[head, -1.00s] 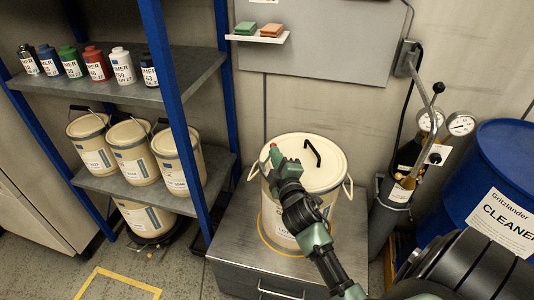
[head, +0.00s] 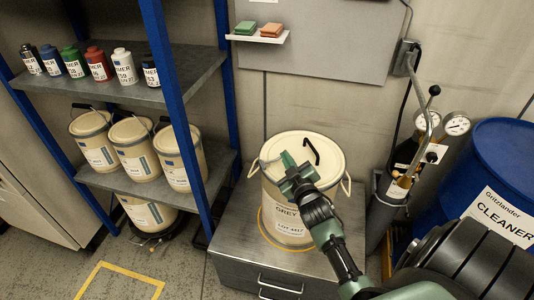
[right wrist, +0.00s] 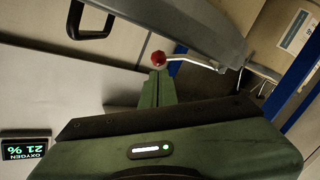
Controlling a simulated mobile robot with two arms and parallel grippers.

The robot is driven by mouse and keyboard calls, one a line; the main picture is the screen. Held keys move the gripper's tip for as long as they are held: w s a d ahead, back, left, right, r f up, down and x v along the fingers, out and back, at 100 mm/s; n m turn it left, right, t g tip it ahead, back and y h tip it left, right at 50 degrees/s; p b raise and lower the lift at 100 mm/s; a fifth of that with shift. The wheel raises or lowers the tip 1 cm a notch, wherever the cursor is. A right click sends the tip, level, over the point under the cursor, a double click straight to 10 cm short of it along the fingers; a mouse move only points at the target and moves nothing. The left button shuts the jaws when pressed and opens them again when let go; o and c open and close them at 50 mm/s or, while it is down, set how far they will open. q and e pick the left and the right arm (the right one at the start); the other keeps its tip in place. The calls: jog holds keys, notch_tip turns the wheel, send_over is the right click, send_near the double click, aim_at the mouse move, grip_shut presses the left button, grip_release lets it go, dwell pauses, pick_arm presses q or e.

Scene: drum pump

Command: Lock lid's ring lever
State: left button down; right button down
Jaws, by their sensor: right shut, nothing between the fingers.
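A cream drum (head: 286,222) with a pale lid (head: 325,165) and black lid handle (head: 312,151) stands on a metal cabinet. In the right wrist view the lid's ring (right wrist: 205,35) is a grey band, with a thin metal lever (right wrist: 190,61) ending in a red knob (right wrist: 159,58). The lever stands out from the ring. My right gripper (head: 287,161) is at the left front of the lid. Its fingers (right wrist: 157,78) are shut and empty, tips right by the red knob; I cannot tell whether they touch. My left gripper is out of view.
A blue-posted shelf (head: 200,100) with bottles and buckets stands to the left. A pump lever with gauges (head: 456,124) and a blue cleaner drum (head: 505,150) are to the right. The cabinet top (head: 235,240) has bare room beside the drum.

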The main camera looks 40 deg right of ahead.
jog(key=shift+d+f+m, duration=0.3)
jog(key=shift+f+m, duration=0.2)
jog(key=shift+m, duration=0.3)
jog(key=shift+s+f, duration=0.1)
jog(key=shift+p, duration=0.35)
